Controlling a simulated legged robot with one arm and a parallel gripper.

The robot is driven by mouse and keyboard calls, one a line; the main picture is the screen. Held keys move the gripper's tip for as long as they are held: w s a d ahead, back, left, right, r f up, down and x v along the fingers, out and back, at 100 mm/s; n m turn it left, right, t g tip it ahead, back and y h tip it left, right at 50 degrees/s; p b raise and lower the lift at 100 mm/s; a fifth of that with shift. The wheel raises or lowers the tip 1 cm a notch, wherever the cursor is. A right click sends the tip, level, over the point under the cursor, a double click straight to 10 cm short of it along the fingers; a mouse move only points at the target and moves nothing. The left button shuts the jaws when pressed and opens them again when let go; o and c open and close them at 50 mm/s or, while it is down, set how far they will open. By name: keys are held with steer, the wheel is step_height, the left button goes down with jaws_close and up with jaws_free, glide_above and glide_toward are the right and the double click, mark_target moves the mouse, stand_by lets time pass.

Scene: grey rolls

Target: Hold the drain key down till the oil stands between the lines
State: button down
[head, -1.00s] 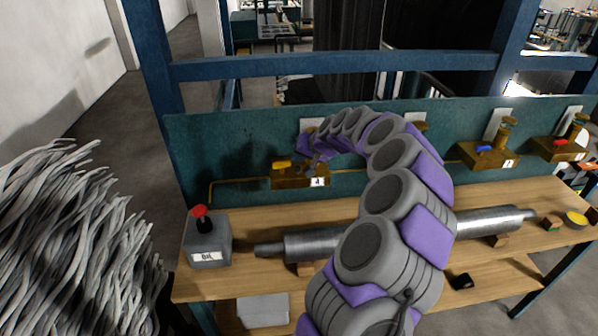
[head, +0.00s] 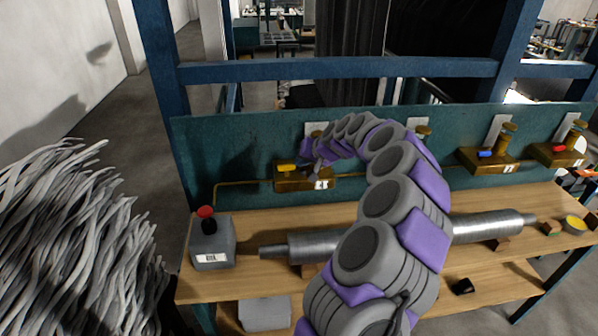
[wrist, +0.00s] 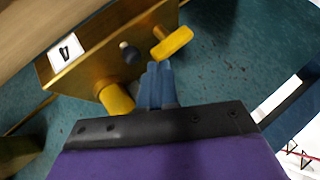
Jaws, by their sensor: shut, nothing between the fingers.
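A brass block (head: 292,185) with a white number label is fixed to the green back panel. It carries a yellow key (head: 287,167), also seen in the wrist view (wrist: 172,42), and a small black knob (wrist: 130,53). I cannot tell which of the two is the drain key. My gripper (wrist: 157,70) has its blue fingers together and empty, with tips just short of the block, between knob and yellow key. Contact cannot be told. A yellow-brass cylinder (wrist: 115,98) stands left of the fingers. No oil level or lines can be made out; my arm covers part of this station.
Similar brass blocks with a blue key (head: 486,154) and a red key (head: 558,149) sit farther right. A grey box with a red-topped knob (head: 206,217) stands on the bench's left. A steel roll (head: 485,226) lies along the bench, partly behind my arm.

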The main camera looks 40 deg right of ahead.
steer(key=shift+d+f, duration=0.2)
steer(key=shift+d, duration=0.45)
steer(key=shift+d+f, duration=0.15)
steer(key=shift+d, duration=0.5)
steer(key=shift+a+r, duration=0.15)
steer(key=shift+a, duration=0.4)
steer(key=shift+a+r, duration=0.15)
steer(key=shift+a, duration=0.35)
steer(key=shift+d+f, duration=0.4)
steer(key=shift+d, duration=0.45)
steer(key=shift+s+a+f, duration=0.1)
steer(key=shift+a, duration=0.65)
steer(key=shift+d, duration=0.1)
